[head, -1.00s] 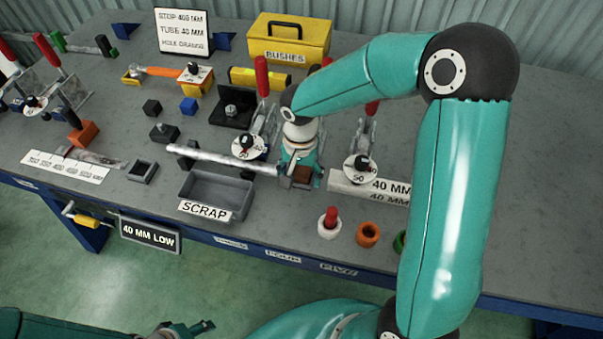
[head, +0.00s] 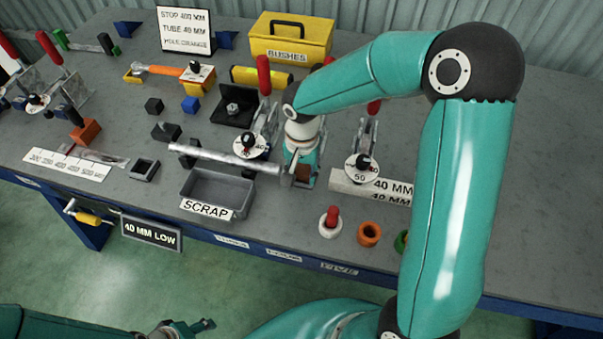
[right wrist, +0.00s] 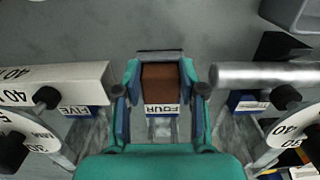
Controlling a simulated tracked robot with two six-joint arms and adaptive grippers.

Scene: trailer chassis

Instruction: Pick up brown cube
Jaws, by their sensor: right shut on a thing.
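The brown cube (head: 302,172) is at my right gripper (head: 300,178), between two clamp stands on the grey bench. In the right wrist view the brown cube (right wrist: 160,80) sits between the two teal fingers of my right gripper (right wrist: 160,88), which is shut on it. I cannot tell whether the cube is clear of the surface below. A white label reading FOUR (right wrist: 161,109) shows at the cube's near side. My left gripper (head: 190,328) is low at the bottom edge of the head view, away from the bench; its jaw opening is unclear.
Clamp stands with round dials (head: 252,146) (head: 360,168) flank the right gripper closely. A grey tube (head: 222,158) ends just left of it, and a grey scrap tray (head: 217,187) stands in front left. A white 40 MM block (head: 372,187) lies at right.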

